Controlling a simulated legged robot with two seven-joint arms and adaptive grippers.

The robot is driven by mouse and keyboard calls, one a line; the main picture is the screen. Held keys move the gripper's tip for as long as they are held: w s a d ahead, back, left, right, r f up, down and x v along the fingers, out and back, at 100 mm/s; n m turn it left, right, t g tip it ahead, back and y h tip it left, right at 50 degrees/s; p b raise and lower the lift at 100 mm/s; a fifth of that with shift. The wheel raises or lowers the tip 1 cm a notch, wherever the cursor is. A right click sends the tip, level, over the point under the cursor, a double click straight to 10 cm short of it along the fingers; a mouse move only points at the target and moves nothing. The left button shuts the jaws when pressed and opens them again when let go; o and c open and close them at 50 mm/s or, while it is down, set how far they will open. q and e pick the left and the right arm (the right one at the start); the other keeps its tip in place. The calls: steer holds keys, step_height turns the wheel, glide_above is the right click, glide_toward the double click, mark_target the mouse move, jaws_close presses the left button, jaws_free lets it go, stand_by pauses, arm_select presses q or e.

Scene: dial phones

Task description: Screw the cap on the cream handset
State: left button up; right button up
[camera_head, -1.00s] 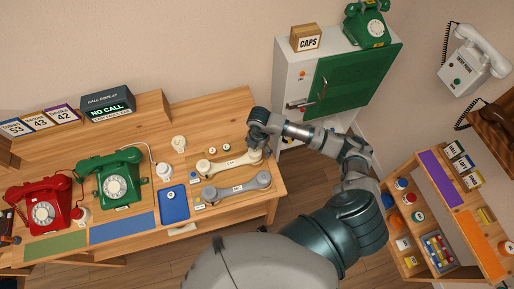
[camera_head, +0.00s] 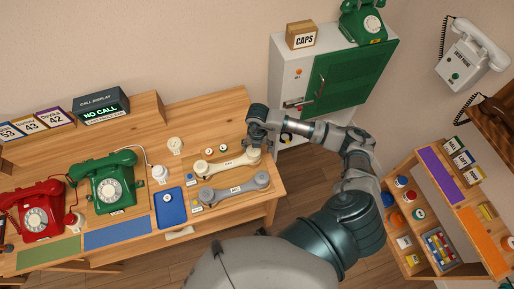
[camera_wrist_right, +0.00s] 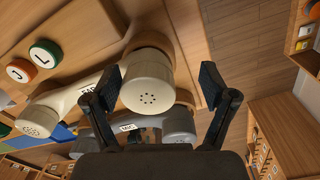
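The cream handset (camera_head: 226,163) lies on the right part of the wooden desk. In the wrist view its perforated round end (camera_wrist_right: 148,92) faces the camera. Whether that end is a separate cap, and how it is seated, I cannot tell. My right gripper (camera_wrist_right: 164,82) is open, one finger on each side of this end. The left finger is close to it; a wider gap shows at the right finger. In the head view my right gripper (camera_head: 258,143) is at the handset's right end, partly hidden by its own wrist. My left gripper is not in view.
A grey handset (camera_head: 234,188) lies just in front of the cream one. Lettered discs (camera_wrist_right: 45,54) sit beside it. A blue tray (camera_head: 171,208) and a green phone (camera_head: 112,181) are to the left. The green-doored cabinet (camera_head: 342,78) stands behind my arm.

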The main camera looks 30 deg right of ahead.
steer(key=n, duration=0.1)
steer(key=n+b, duration=0.1)
steer(key=n, duration=0.1)
steer(key=shift+a+f, duration=0.2)
steer(key=shift+a, duration=0.1)
steer(key=shift+a+r+n, duration=0.1)
steer(key=shift+a+n, duration=0.15)
steer(key=shift+n, duration=0.25)
steer(key=shift+a+r, duration=0.15)
steer(key=shift+s+d, duration=0.15)
steer(key=shift+d, duration=0.25)
steer(key=shift+s+d, duration=0.1)
steer(key=shift+s, duration=0.05)
steer(key=shift+a, duration=0.3)
steer(key=shift+s+a, duration=0.1)
steer(key=shift+a, duration=0.05)
steer(key=shift+c, duration=0.7)
steer(key=shift+a, duration=0.15)
steer(key=c, duration=0.8)
steer(key=shift+c, duration=0.5)
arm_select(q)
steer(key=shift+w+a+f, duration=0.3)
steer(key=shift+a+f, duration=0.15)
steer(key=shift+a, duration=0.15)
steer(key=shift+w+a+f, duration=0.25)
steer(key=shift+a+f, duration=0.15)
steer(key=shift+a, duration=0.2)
